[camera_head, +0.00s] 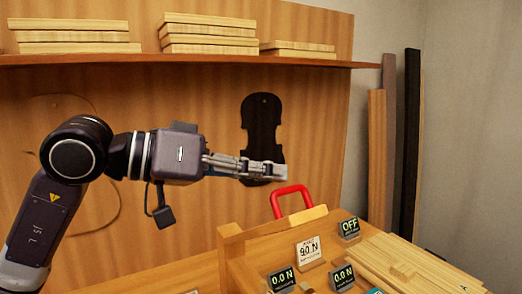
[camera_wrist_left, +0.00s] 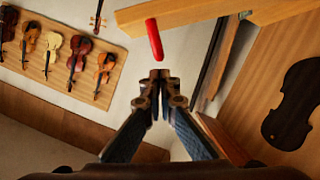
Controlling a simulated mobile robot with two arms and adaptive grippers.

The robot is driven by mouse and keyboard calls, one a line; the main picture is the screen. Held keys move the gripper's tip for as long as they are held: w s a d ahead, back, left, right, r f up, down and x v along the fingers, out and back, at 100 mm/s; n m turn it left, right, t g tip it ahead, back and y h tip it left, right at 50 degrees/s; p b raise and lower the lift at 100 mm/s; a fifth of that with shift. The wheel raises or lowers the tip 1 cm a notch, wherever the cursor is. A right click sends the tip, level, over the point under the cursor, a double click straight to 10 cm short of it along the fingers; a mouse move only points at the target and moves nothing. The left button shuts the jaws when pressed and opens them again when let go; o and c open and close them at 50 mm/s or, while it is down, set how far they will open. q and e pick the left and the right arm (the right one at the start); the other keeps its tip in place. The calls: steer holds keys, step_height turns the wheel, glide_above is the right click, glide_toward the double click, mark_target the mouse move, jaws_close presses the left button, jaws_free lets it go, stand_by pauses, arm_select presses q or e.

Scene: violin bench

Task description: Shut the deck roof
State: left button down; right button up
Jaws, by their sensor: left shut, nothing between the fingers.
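A red handle (camera_head: 290,198) stands up at the back of the wooden bench deck (camera_head: 228,232). It also shows in the left wrist view (camera_wrist_left: 154,38), beside a pale wooden beam (camera_wrist_left: 185,14). The handle probably belongs to the roof, but I cannot tell the roof panel apart from the deck's other wood. My left gripper (camera_head: 284,173) is shut and empty, level in the air just above the handle in the head picture. In the left wrist view its fingertips (camera_wrist_left: 160,74) are together, a little below the handle in the picture, apart from it. My right gripper is not in view.
Several small displays, one reading OFF (camera_head: 349,227), stand on the deck. Pale boards (camera_head: 405,262) lie at the right. A shelf (camera_head: 200,60) holding stacked wood runs behind my arm. A dark violin-shaped plate (camera_head: 262,125) hangs on the back panel.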

mark_target(306, 202)
arm_select(q)
steer(key=shift+s+f, duration=0.1)
steer(key=shift+f, duration=0.15)
steer(key=shift+d, duration=0.1)
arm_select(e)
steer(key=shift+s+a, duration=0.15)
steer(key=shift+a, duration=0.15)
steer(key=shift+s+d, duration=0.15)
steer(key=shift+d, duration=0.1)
arm_select(q)
steer(key=shift+s+f, duration=0.1)
steer(key=shift+f, duration=0.1)
steer(key=s+f+b, duration=0.1)
steer(key=b, duration=0.1)
steer(key=d+f+m+b, duration=0.1)
steer(key=shift+s+d+f+b, duration=0.2)
steer(key=shift+s+f+b, duration=0.15)
steer(key=shift+s+b, duration=0.05)
steer(key=shift+s+d+f, duration=0.15)
steer(key=shift+s+f, duration=0.05)
steer(key=shift+s+r+t, duration=0.1)
steer(key=shift+t, duration=0.2)
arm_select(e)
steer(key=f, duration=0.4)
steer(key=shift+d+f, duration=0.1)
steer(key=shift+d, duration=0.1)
